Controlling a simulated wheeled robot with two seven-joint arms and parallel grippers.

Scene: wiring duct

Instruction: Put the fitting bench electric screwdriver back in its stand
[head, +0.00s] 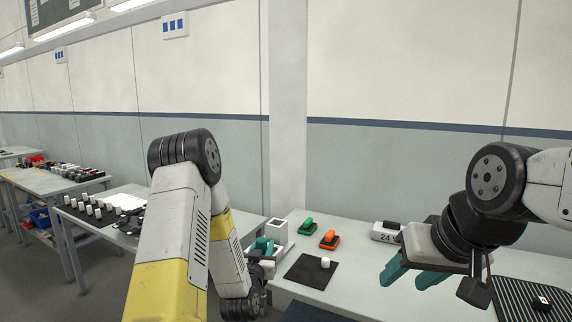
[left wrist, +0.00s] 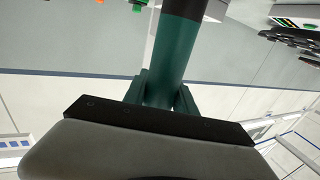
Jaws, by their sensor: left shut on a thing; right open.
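In the head view my left gripper (head: 262,246) is small, partly behind my forearm, and the screwdriver is hard to tell from the teal fingers. A white block with a dark opening (head: 278,229), which looks like the stand, is on the bench just behind this gripper; I cannot tell whether they touch. My right gripper (head: 412,276) is open and empty over the bench's right part.
The bench (head: 350,281) holds a green item (head: 306,226), an orange item (head: 329,240), a white box marked 24 (head: 386,232) and a black mat (head: 308,271) with a white cylinder (head: 325,262). A ribbed black mat (head: 520,297) lies at right. Other tables stand left.

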